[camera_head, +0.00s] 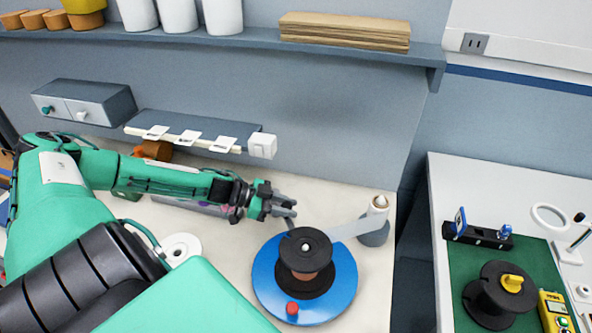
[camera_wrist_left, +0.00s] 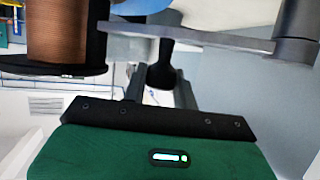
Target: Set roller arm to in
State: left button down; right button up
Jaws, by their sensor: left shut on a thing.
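The roller arm (camera_head: 350,229) is a flat grey bar running left from a short grey post (camera_head: 373,236) with a pale cone on top. In the left wrist view the bar (camera_wrist_left: 215,40) crosses the top, and a dark knob hangs below it. My left gripper (camera_head: 289,207) is shut at the bar's left end, just behind the spool; its fingers partly hide the grip. The black spool (camera_head: 306,244) with copper wire stands on a blue round plate (camera_head: 262,285) with a red knob (camera_head: 292,309). The spool hides part of the bar. My right gripper is not in view.
A wall shelf (camera_head: 230,41) with cups and boards runs above. A small drawer box (camera_head: 85,102) and a labelled rail (camera_head: 190,137) are at the back left. At right, across a gap, another table holds a green mat (camera_head: 468,258) with a second spool (camera_head: 500,293).

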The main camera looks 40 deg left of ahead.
pick_arm(q)
jog(key=shift+s+a, duration=0.1)
jog(key=shift+a, duration=0.05)
dwell(0.4)
jog(key=c, duration=1.1)
grip_release()
jog(key=shift+s, duration=0.1)
jog(key=shift+a, duration=0.1)
jog(key=b+v, duration=0.2)
jog(key=v, duration=1.1)
jog(key=shift+a, duration=0.4)
jog(key=shift+s+r, duration=0.1)
jog(key=shift+r, duration=0.1)
